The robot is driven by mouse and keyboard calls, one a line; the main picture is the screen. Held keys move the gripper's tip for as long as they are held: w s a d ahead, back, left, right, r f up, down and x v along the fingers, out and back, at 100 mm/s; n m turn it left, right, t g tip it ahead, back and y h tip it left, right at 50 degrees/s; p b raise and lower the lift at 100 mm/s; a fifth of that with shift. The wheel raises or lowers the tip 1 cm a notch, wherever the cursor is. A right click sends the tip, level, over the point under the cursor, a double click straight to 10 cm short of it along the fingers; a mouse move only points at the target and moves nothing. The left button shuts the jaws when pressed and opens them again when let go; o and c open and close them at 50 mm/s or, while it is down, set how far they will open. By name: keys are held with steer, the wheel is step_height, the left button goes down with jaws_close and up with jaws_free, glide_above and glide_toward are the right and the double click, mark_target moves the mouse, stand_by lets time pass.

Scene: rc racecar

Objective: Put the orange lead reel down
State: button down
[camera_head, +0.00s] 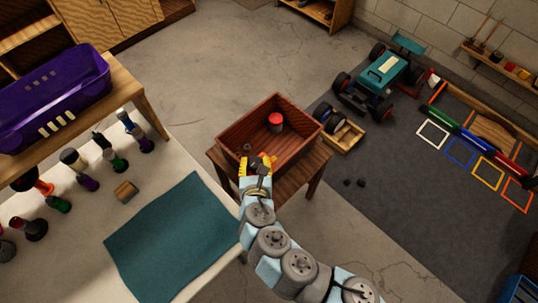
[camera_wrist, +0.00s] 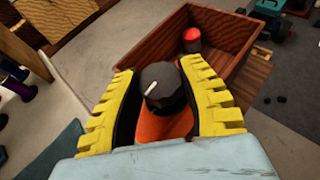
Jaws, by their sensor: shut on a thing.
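My gripper (camera_head: 258,163) is at the near left corner of an open wooden crate (camera_head: 298,113). In the wrist view, its yellow ribbed fingers (camera_wrist: 165,95) are shut around the orange lead reel (camera_wrist: 165,127), which has a black knob-like top with a pale mark. The reel's lower part is hidden by my gripper. In the head view the reel is mostly hidden, and I cannot tell whether it touches the crate. The crate also shows ahead of the fingers in the wrist view (camera_wrist: 150,48).
A red-topped dark canister (camera_head: 275,123) stands inside the crate, which rests on a small wooden table (camera_head: 310,170). A teal racecar (camera_head: 385,72) stands at upper right.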

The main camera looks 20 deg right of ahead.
steer(key=shift+s+d+f+m+h, duration=0.3)
steer(key=shift+s+d+f, duration=0.15)
steer(key=shift+s+d, duration=0.25)
steer(key=shift+s+d+b, duration=0.1)
steer(key=shift+b, duration=0.35)
steer(key=shift+d+f+b, duration=0.1)
steer(key=shift+f+b, duration=0.1)
steer(key=shift+b, duration=0.15)
steer(key=b+x, duration=0.2)
steer(key=b, duration=0.1)
steer(key=b+x, duration=0.2)
steer(key=b, duration=0.1)
steer(key=shift+d+f, duration=0.15)
steer(key=shift+d, duration=0.25)
steer(key=w+d+f+b, duration=0.5)
steer(key=w+f, duration=0.3)
steer(key=f, duration=0.2)
steer(key=shift+f+b, duration=0.35)
steer(key=shift+b, duration=0.1)
steer(key=shift+w+f, duration=0.2)
steer(key=shift+f, duration=0.35)
